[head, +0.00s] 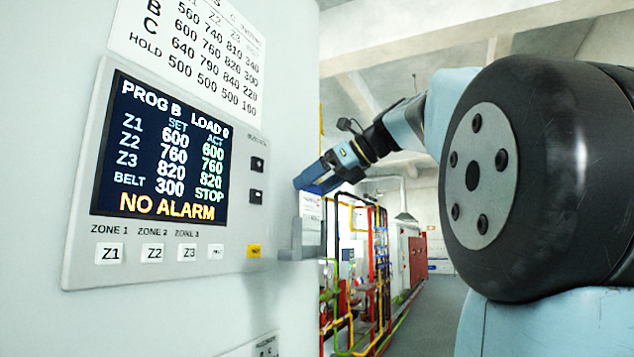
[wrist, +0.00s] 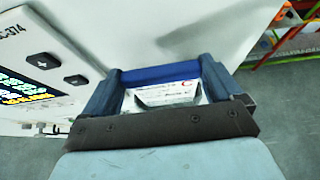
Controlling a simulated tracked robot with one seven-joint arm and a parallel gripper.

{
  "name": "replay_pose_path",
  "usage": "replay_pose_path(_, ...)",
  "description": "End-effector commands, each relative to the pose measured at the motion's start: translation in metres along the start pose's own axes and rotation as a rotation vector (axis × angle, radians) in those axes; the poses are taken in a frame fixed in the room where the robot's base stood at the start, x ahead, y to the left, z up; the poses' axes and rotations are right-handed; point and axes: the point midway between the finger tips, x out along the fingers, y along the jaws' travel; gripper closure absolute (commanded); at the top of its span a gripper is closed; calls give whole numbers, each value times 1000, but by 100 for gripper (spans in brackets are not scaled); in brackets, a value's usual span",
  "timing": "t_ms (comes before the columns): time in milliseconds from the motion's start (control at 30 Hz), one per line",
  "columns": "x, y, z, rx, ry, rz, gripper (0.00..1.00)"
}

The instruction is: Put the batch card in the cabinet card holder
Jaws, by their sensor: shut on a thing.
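My gripper (head: 318,181) is to the right of the cabinet's front face in the head view, above the grey card holder (head: 298,245), and apart from it. In the wrist view my gripper (wrist: 160,76) is shut on the batch card (wrist: 180,94), a white card with small print and a red mark, partly hidden between the fingers. A blue strip runs across the fingertips; I cannot tell whether it belongs to the card. The holder is a small bracket with an upright plate and a ledge. I cannot make it out in the wrist view.
The white cabinet (head: 250,320) fills the left, with a display (head: 165,150) reading NO ALARM, several buttons and a printed table sheet (head: 190,40). Colored pipes and red cabinets (head: 412,255) stand behind. Clear floor (head: 440,305) shows to the right.

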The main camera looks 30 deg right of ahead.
Motion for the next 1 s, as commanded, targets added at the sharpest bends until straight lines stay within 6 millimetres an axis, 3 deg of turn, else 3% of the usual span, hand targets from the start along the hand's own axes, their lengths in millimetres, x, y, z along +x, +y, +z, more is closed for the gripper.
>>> replay_pose_path(1000,10,0,-18,0,0,0,53)
